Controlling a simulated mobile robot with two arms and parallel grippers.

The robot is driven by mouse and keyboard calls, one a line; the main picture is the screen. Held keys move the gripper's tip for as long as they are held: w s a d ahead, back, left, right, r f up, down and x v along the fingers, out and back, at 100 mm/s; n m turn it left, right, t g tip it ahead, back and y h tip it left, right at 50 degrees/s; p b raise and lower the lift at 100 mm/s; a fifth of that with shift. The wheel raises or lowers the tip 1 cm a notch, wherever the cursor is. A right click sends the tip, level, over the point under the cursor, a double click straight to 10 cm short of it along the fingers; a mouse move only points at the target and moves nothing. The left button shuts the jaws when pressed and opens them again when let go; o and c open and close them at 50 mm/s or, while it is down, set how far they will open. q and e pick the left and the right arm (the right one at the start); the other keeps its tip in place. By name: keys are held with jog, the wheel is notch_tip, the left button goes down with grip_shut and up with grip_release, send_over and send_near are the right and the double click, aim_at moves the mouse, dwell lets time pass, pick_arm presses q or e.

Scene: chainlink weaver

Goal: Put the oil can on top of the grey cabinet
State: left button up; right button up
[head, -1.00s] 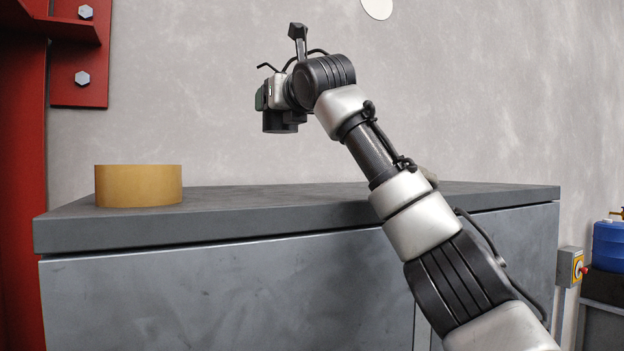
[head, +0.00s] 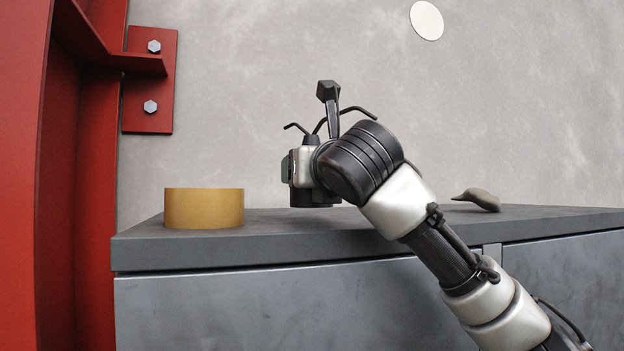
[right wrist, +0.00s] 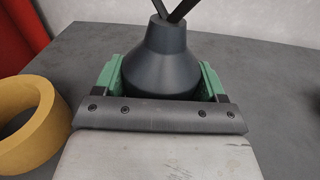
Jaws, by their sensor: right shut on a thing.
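The oil can shows in the right wrist view as a dark grey cone (right wrist: 163,62) with two thin rods rising from its neck. My right gripper (right wrist: 160,78) is shut on it, with a green finger on either side. In the head view the gripper (head: 288,168) is seen from behind, and my wrist hides much of the can. The can's dark base (head: 315,198) shows below the wrist, level in the picture with the back edge of the grey cabinet's top (head: 290,240). It appears to hang above the top. My left gripper is out of view.
A yellow-tan roll (head: 204,209) stands on the cabinet top, left of the can. A small grey-brown object (head: 480,200) lies on the top at the right. A red steel column (head: 75,190) borders the cabinet's left end. The top between roll and can is clear.

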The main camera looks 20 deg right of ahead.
jog(key=shift+w+d+f, duration=0.1)
jog(key=shift+d+f, duration=0.05)
jog(key=shift+f, duration=0.75)
jog(key=shift+f, duration=0.1)
jog(key=o, duration=1.2)
jog(key=shift+c, duration=0.2)
jog(key=s+b, duration=0.6)
jog(key=s, duration=0.5)
jog(key=shift+d, duration=0.1)
jog(key=shift+s, duration=0.6)
